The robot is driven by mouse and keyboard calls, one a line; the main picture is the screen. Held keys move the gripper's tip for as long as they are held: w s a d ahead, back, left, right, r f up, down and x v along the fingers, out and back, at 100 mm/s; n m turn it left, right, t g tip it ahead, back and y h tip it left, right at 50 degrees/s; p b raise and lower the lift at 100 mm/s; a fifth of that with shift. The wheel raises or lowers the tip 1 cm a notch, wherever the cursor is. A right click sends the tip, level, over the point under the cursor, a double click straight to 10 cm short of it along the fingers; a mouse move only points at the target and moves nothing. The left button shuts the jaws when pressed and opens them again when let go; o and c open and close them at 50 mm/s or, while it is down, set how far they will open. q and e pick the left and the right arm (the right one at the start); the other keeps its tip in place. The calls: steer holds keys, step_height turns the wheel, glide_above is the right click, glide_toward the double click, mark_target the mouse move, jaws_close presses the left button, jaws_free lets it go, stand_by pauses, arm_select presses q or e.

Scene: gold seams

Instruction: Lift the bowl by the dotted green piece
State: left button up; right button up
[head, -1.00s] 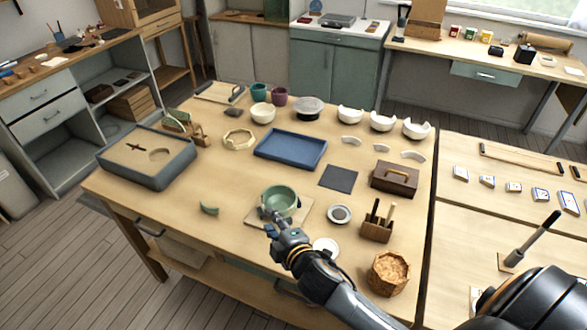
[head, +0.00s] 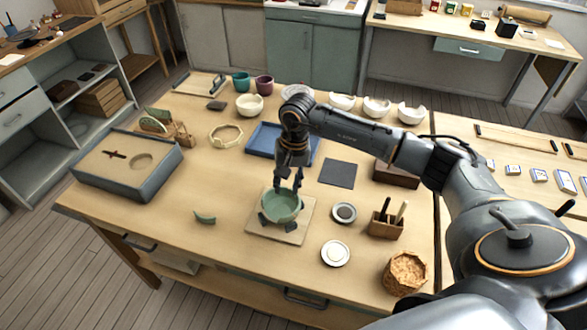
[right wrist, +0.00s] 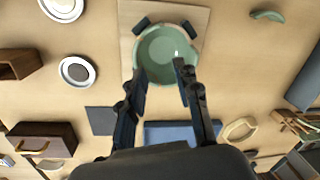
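A green bowl (head: 282,207) sits on a square wooden board (head: 302,226), with dark blocks (head: 290,227) against its near side. A curved green piece (head: 204,217) lies apart on the table to its left; I cannot make out dots on it. My right gripper (head: 287,186) points down over the bowl's far side. In the right wrist view the gripper (right wrist: 160,68) is open, its two fingertips apart over the bowl (right wrist: 160,55), nothing visibly held. I cannot tell whether the fingers touch the bowl. My left gripper is not in view.
A blue tray (head: 262,139) lies behind my right gripper. A dark mat (head: 337,173), a small round dish (head: 344,212), a white disc (head: 335,253) and a tool holder (head: 384,226) stand to the right. The front left of the table is mostly clear.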

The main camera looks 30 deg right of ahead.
mark_target(299, 199)
steer(key=d, duration=0.2)
steer(key=d+r+h, duration=0.1)
steer(key=shift+d, duration=0.35)
steer(key=shift+d+n, duration=0.1)
steer(key=shift+n, duration=0.2)
steer(key=shift+f, duration=0.3)
steer(key=shift+f+b, duration=1.25)
steer(key=shift+f, duration=1)
step_height(299, 199, down, 4)
steer(key=b, duration=0.4)
steer(key=shift+r, duration=0.1)
steer(key=shift+c, duration=0.4)
jaws_close()
